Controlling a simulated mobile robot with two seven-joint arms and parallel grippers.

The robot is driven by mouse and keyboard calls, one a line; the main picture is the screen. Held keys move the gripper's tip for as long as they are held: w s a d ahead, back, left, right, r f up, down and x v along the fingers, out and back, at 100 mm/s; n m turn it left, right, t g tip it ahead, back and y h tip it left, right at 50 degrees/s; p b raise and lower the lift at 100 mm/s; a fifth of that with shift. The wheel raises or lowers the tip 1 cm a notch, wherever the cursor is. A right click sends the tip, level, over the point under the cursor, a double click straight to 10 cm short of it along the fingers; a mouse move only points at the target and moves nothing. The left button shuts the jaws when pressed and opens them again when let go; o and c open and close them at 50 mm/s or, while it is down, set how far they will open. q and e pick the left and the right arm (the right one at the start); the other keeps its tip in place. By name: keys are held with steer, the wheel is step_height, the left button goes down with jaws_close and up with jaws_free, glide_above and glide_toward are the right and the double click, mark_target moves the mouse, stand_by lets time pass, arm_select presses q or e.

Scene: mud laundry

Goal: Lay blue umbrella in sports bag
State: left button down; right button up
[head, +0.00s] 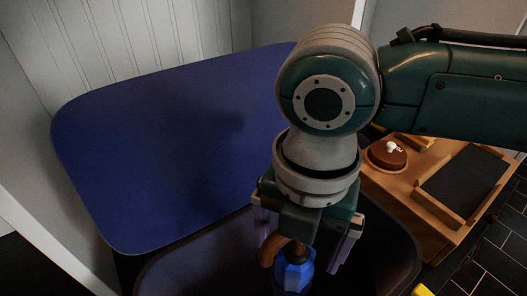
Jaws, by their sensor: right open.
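The blue umbrella (293,276) shows at the bottom centre of the head view, with its brown curved handle (269,254) toward the gripper. Its lower part is cut off by the picture edge. My right gripper (305,248) is open, pointing down, with its fingers on either side of the umbrella's upper end; I cannot tell whether they touch it. The umbrella is over or inside a dark open container (190,262), which looks like the sports bag's body. A large blue panel (165,140), perhaps its raised lid, stands behind. My left gripper is not in view.
A wooden bench or cabinet top (435,225) at the right carries a dark tray panel (463,180) and a round brown lidded object (386,154) with a white knob. A white panelled wall (150,35) is close behind. Dark floor tiles (495,255) show at lower right.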

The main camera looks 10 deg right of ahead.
step_height(320, 180, up, 12)
steer(key=p, duration=0.3)
steer(key=shift+p, duration=0.4)
steer(key=s+a+f+m+t+y, duration=0.2)
steer(key=s+a+m+y, duration=0.3)
steer(key=m, duration=0.8)
steer(key=s+d+f+m+t+h, duration=0.1)
steer(key=s+d+m+h, duration=0.3)
steer(key=d+m, duration=0.9)
steer(key=s+f+m, duration=0.1)
steer(key=s, duration=0.2)
steer(key=shift+s+d+f+t+h, duration=0.15)
steer(key=shift+d+t+h, duration=0.15)
steer(key=shift+d+h, duration=0.1)
step_height(320, 180, up, 61)
steer(key=p, duration=6)
steer(key=shift+f+p, duration=0.15)
steer(key=shift+p, duration=0.2)
